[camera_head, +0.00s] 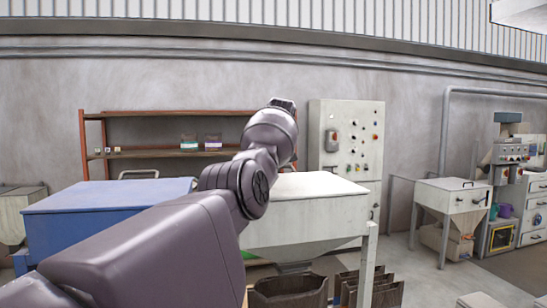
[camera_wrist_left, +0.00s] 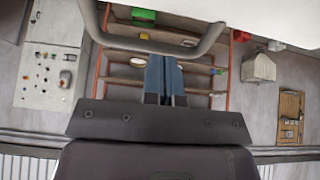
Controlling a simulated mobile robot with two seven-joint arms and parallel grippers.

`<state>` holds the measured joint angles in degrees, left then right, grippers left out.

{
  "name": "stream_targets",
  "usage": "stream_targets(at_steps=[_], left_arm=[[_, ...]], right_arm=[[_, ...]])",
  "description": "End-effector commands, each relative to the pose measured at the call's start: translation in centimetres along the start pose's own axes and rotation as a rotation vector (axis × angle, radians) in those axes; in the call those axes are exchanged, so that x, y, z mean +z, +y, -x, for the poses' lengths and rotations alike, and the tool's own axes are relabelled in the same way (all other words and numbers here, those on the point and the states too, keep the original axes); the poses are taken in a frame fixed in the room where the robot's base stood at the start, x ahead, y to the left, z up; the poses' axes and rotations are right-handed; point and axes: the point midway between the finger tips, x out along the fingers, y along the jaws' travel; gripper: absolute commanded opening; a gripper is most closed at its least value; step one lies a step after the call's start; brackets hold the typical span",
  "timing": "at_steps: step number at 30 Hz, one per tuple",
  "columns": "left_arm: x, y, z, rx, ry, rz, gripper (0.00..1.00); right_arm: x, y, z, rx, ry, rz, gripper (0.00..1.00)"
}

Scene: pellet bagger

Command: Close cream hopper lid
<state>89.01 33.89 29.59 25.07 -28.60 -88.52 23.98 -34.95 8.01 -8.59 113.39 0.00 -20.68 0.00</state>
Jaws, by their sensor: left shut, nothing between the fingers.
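The cream hopper (camera_head: 300,225) stands right of centre in the head view. Its lid (camera_head: 318,186) shows as a flat, level-looking cream top, with the left part behind my left arm. In the left wrist view my left gripper (camera_wrist_left: 165,58) has its two blue fingers together and empty. Their tips are close to a curved grey bar handle (camera_wrist_left: 208,40); I cannot tell whether they touch it. A pale surface (camera_wrist_left: 270,14) fills the top right of that view. In the head view the left fingers are hidden beyond my wrist. My right gripper is not in view.
A blue hopper (camera_head: 105,195) stands left of the cream one. A brown shelf rack (camera_head: 150,113) and a control cabinet (camera_head: 346,140) stand at the wall behind. Dark open bags (camera_head: 290,292) stand below the cream hopper.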

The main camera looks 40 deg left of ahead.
Motion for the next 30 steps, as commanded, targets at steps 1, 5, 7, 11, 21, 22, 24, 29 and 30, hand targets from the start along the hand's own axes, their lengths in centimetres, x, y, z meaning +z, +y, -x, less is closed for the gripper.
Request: stream_targets(at_steps=[1, 5, 7, 11, 21, 22, 24, 29, 30], left_arm=[[0.24, 0.04, -0.32, 0.000, 0.000, -0.001, 0.00], [0.48, 0.08, -0.62, 0.000, 0.000, -0.002, 0.00], [0.57, 0.09, -0.73, 0.000, -0.001, -0.002, 0.00], [0.69, 0.10, -0.89, -0.001, -0.003, -0.003, 0.00], [0.85, 0.11, -1.12, -0.003, -0.007, -0.004, 0.00], [0.87, 0.12, -1.13, -0.003, -0.008, -0.004, 0.00], [0.87, 0.11, -1.14, -0.003, -0.008, -0.005, 0.00], [0.54, 0.02, -0.75, -0.003, -0.008, -0.005, 0.00], [0.36, -0.03, -0.56, -0.003, -0.008, -0.004, 0.00]], right_arm=[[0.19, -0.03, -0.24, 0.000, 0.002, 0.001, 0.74], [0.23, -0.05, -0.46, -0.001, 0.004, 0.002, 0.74], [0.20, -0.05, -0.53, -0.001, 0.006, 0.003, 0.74], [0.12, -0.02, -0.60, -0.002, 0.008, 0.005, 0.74], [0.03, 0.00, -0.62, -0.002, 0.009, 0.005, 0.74], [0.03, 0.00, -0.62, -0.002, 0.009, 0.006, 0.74], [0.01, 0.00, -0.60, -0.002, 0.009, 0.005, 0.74], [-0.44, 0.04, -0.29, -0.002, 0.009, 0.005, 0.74], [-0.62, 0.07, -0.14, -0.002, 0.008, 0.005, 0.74]])
